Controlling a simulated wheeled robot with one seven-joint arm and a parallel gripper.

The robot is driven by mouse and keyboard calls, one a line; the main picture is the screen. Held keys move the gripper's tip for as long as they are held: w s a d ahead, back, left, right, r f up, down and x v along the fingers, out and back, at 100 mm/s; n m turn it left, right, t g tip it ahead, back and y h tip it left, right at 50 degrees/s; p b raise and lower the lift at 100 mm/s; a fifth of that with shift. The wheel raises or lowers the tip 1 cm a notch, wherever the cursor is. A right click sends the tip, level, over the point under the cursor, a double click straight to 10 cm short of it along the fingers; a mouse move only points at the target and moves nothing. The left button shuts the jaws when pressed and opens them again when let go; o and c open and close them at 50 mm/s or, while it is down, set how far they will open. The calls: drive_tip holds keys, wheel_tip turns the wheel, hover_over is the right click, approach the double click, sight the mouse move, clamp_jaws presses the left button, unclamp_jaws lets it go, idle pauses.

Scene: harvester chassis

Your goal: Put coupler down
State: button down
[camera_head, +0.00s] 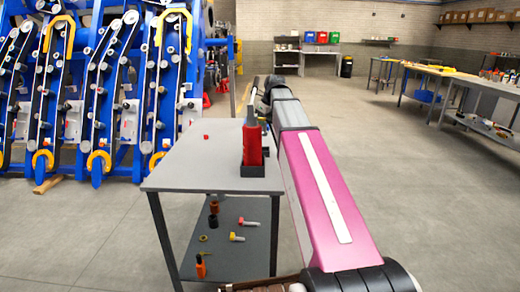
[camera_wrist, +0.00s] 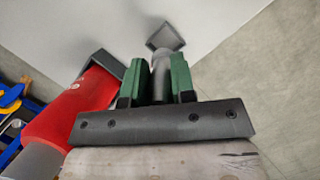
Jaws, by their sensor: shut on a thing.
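In the wrist view my gripper (camera_wrist: 158,82) has two green fingers closed on a grey cylindrical piece, which I take to be the coupler (camera_wrist: 161,62). A darker square shape (camera_wrist: 166,37) shows just beyond its far end, over the pale table surface. I cannot tell whether the piece touches the table. In the head view the gripper and coupler are not clearly visible, at the far end of my arm behind the red tool. The grey table (camera_head: 185,170) lies left of my arm.
A red tool (camera_head: 252,148) stands upright in a dark holder (camera_head: 258,170) on the table; it is close beside my gripper in the wrist view (camera_wrist: 75,108). A small red part (camera_head: 206,136) lies at the left. Several bolts and parts lie on the lower shelf (camera_head: 225,262).

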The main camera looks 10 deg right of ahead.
wheel_tip(320, 180, down, 10)
drive_tip(key=shift+r, duration=0.1)
drive_tip(key=c, duration=0.9)
unclamp_jaws()
drive_tip(key=shift+c, duration=0.2)
drive_tip(key=v, duration=1.2)
